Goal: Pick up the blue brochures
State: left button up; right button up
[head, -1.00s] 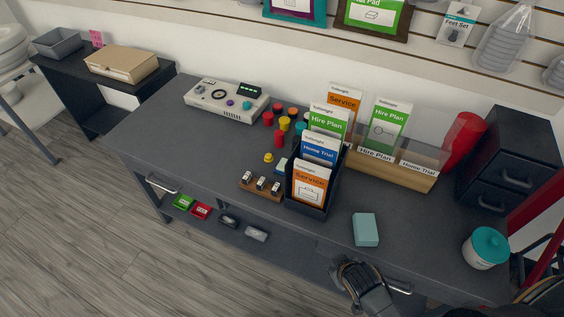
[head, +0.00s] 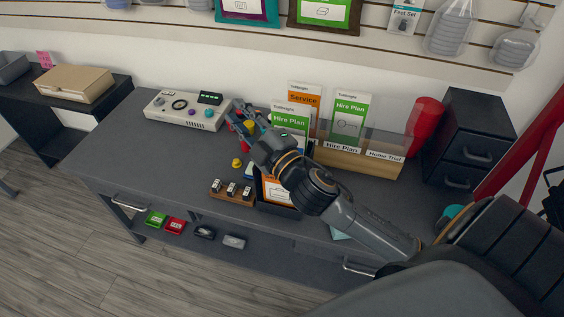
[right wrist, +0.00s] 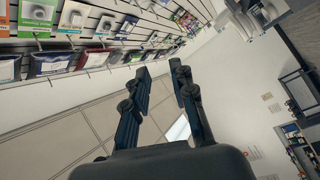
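The black tiered brochure holder (head: 278,209) stands near the front of the dark desk. The blue Home Trial brochures in it are hidden behind my right arm now; the earlier head frame shows them between the front orange and the rear green ones. The front orange brochures (head: 271,190) show partly, and the green Hire Plan brochures (head: 290,118) stand behind. My right gripper (head: 243,111) is above the desk, over the holder's left and back side. The right wrist view shows its fingers (right wrist: 160,70) apart with nothing between them. My left gripper is not in view.
A wooden rack (head: 350,162) with Hire Plan and Home Trial labels stands behind the holder. A red cylinder (head: 424,120) and black drawers (head: 466,140) are at right. A control box (head: 186,110) and several small coloured pieces lie left. A stamp rack (head: 232,194) is beside the holder.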

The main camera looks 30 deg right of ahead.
jog(key=a+r+n+g+y, duration=0.4)
jog(key=a+r+n+y, duration=0.4)
jog(key=n+y, duration=0.75)
jog(key=s+d+f+n+g+h, duration=0.2)
jog(key=d+f+n+g+h, duration=0.75)
jog(key=n, duration=0.55)
jog(key=d+g+h, duration=0.1)
jog(key=d, duration=0.3)
jog(key=d+h, duration=0.2)
jog(key=d, duration=0.2)
jog(key=s+d+f+g+h, duration=0.1)
jog(key=d+h, duration=0.1)
jog(key=d, duration=0.1)
jog(key=shift+d+g, duration=0.35)
jog(key=shift+d, duration=0.05)
jog(key=shift+d+f+h, duration=0.1)
jog(key=shift+f+h, duration=0.2)
jog(key=p+x, duration=0.2)
jog(key=x, duration=0.5)
jog(key=shift+w+f, duration=0.2)
jog(key=shift+f, duration=0.15)
jog(key=p+x, duration=0.2)
jog(key=x, duration=0.3)
jog(key=shift+w+a+f, duration=0.1)
jog(key=shift+a+f, duration=0.1)
jog(key=shift+f, duration=0.25)
